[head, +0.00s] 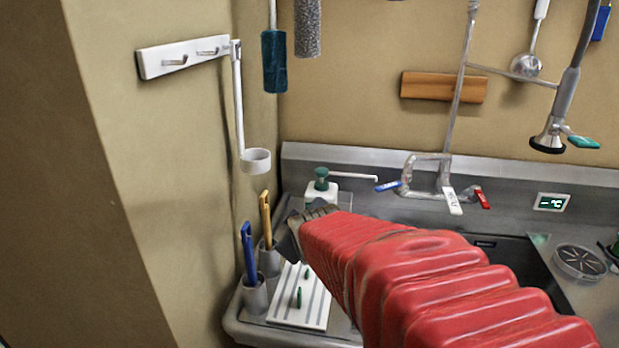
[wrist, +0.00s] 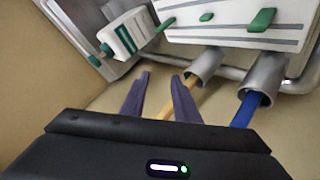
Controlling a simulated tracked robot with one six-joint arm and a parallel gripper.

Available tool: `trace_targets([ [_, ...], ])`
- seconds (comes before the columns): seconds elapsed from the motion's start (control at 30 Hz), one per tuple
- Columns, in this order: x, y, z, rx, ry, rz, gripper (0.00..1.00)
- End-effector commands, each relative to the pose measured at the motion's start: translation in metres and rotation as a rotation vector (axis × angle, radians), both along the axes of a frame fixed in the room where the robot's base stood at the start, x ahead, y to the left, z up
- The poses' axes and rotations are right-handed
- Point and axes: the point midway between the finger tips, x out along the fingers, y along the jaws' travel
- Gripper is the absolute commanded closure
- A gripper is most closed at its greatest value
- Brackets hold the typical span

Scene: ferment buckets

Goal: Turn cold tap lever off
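The tap (head: 428,172) stands at the back of the sink. A blue lever (head: 388,186), likely the cold one, sticks out to its left. A white lever (head: 452,201) points forward, and a red lever (head: 482,198) is on the right. My gripper (head: 290,238) is at the left, over the cups and board, well apart from the levers. My red-sleeved arm crosses in front of the sink. In the wrist view my gripper (wrist: 162,76) has its two dark fingers apart, with nothing visible held between them. No tap lever shows there.
A white soap bottle (head: 322,192) with a green pump stands between my gripper and the blue lever. Cups with a yellow handle (head: 265,218) and a blue handle (head: 249,252) stand near a striped board (head: 313,310). A white ring holder (head: 255,161) hangs above.

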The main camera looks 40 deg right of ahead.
Motion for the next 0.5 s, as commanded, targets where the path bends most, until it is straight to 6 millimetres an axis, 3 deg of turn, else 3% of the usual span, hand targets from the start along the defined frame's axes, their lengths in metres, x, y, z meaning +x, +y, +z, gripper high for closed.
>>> trace_targets([
  [0.03,0.005,-0.021,-0.004,-0.042,-0.006,-0.001,0.72],
  [0.23,0.020,-0.093,-0.011,-0.237,-0.041,0.043,0.72],
  [0.5,0.015,-0.183,-0.027,-0.503,-0.067,0.095,0.72],
])
